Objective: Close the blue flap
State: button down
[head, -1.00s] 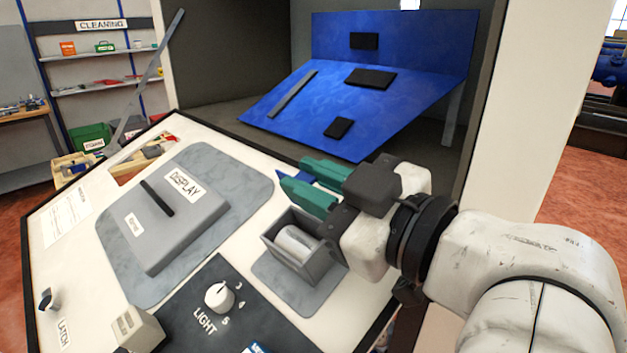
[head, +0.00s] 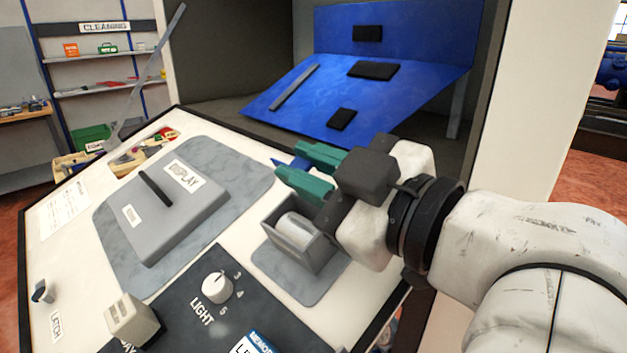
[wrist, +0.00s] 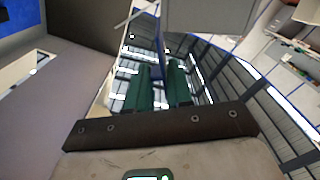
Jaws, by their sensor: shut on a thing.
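My gripper (head: 298,170) has green fingers and is above the console, just behind the small open grey box (head: 300,236). It is shut on a thin blue piece, which looks like the blue flap (head: 277,162); only its tip shows beyond the fingers in the head view. In the wrist view, the blue flap (wrist: 161,40) stands edge-on between the two green fingers (wrist: 162,88). My fingers hide most of it, and its hinge cannot be made out.
A large sloping blue panel (head: 310,105) with black blocks sits in the bay behind. The grey display box (head: 170,210) is at left, the light knob (head: 217,287) in front. A pale post (head: 540,90) stands at right. A wooden tray (head: 75,166) lies at the far left.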

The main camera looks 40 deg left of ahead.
aim_at(289, 243)
jog(key=n+b, duration=0.1)
jog(key=b, duration=0.1)
jog(key=s+f+n+b, duration=0.1)
jog(key=n+b, duration=0.1)
jog(key=b, duration=0.1)
jog(key=f+n+b, duration=0.1)
jog(key=n+b, duration=0.1)
jog(key=shift+s+f, duration=0.1)
jog(key=shift+s, duration=0.3)
jog(key=n+b, duration=0.1)
jog(key=b, duration=0.1)
jog(key=f+n+b, duration=0.1)
jog(key=n+b, duration=0.1)
jog(key=shift+s+n, duration=0.3)
jog(key=shift+s, duration=0.1)
jog(key=shift+s+f+n+b, duration=0.15)
jog(key=shift+f+n+b, duration=0.15)
jog(key=shift+n+b, duration=0.8)
jog(key=c, duration=1.1)
grip_release()
jog(key=shift+a, duration=0.1)
jog(key=shift+s+f, duration=0.1)
jog(key=shift+f, duration=0.05)
